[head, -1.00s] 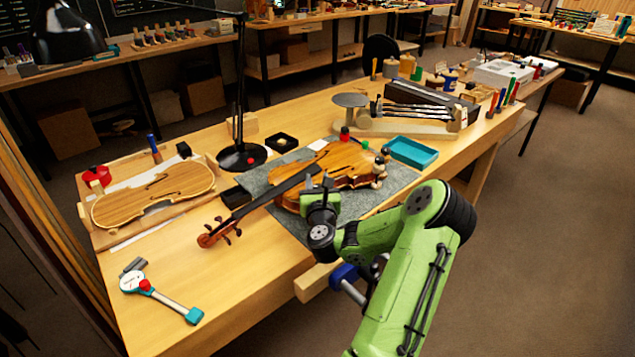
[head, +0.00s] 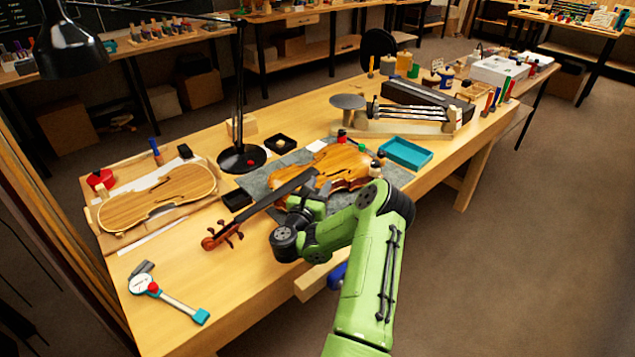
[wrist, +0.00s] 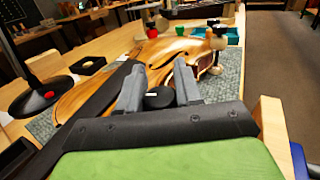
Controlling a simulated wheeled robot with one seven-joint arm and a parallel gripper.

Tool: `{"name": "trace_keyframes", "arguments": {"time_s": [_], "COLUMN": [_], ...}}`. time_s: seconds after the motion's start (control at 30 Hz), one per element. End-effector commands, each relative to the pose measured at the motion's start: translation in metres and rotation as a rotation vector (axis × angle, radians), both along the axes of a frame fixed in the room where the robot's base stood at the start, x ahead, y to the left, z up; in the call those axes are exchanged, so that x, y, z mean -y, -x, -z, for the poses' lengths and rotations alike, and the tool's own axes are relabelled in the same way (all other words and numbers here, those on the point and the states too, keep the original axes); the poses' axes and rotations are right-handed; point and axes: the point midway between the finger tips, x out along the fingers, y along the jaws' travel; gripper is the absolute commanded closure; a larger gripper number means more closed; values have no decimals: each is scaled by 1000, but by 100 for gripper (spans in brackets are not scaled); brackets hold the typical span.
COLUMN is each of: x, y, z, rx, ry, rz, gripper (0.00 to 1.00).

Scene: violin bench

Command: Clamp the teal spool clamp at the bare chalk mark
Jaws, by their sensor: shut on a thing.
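The violin (head: 345,165) lies on a grey mat on the bench, its dark neck pointing to the lower left. My gripper (wrist: 157,82) is over the near edge of the violin body in the wrist view. It is shut on a spool clamp, of which a dark round cap (wrist: 159,98) with a small white mark shows between the fingers. No teal shows on it, and its lower part is hidden. Another clamp with wooden spools and a dark top (wrist: 217,42) stands at the violin's right edge. I cannot make out the chalk mark.
A red-topped piece (wrist: 151,29) and a green one (wrist: 206,22) are at the violin's far side. A lamp base (head: 241,158) stands left of the violin. A teal tray (head: 406,152) lies to its right. A caliper-like gauge (head: 165,298) lies front left.

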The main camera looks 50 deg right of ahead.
Motion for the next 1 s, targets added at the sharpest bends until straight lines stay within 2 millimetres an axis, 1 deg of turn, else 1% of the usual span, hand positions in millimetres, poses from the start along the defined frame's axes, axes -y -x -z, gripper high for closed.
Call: {"name": "trace_keyframes", "arguments": {"time_s": [0.2,0.67,0.7,0.83,1.0], "x": [0,1,1,1,1], "y": [1,1,1,1,1], "z": [-1,-1,-1,-1,-1], "rx": [1,3,3,3,1], "ry": [4,6,6,6,5], "rz": [69,88,87,87,87], "gripper": [96,96,64,44,43]}}
